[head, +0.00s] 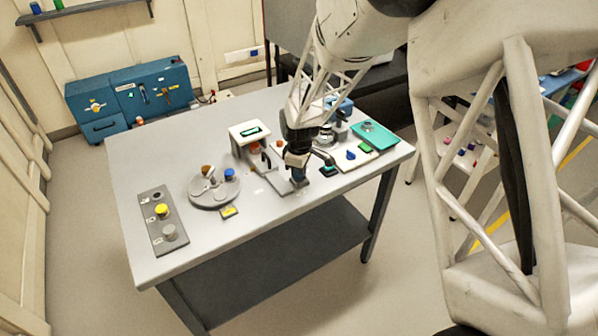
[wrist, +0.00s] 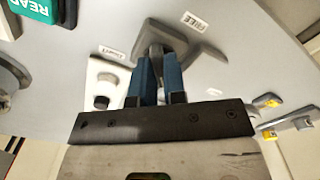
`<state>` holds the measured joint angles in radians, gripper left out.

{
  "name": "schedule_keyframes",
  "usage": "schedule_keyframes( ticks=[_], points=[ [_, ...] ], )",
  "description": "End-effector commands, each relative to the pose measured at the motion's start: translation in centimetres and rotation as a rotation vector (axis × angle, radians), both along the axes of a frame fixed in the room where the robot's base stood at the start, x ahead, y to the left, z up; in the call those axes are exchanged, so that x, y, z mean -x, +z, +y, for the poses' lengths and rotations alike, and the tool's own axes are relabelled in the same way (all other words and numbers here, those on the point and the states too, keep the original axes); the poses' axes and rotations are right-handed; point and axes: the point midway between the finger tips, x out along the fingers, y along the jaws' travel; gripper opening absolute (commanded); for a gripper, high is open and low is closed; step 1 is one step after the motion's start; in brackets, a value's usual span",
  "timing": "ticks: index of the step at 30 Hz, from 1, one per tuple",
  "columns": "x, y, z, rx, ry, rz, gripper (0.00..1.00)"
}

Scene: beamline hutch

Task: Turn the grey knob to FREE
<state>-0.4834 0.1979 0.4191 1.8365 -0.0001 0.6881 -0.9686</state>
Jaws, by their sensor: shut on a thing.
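My gripper (head: 298,181) points down over the middle of the table. In the wrist view its two blue fingers (wrist: 160,78) are shut on the grey knob (wrist: 152,34), which shows just beyond their tips. A small FREE label (wrist: 195,21) lies to the right of the knob. A second small label (wrist: 112,53) lies to its left and is hard to read. The fingers hide part of the knob, so I cannot tell exactly where it points. In the head view my gripper hides the knob.
A white device with a green display (head: 238,132) stands left of my gripper. A round grey turntable (head: 205,203) and a dark strip with knobs (head: 153,238) are further left. A teal tray (head: 388,141) is at the right.

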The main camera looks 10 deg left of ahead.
Motion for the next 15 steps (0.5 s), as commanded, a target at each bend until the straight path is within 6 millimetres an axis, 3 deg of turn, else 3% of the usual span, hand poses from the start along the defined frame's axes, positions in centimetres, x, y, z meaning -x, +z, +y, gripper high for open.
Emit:
schedule_keyframes(
  ticks=[15],
  points=[
    [-0.05,0.09,0.09,-0.001,0.136,-0.001,0.00]
  ],
)
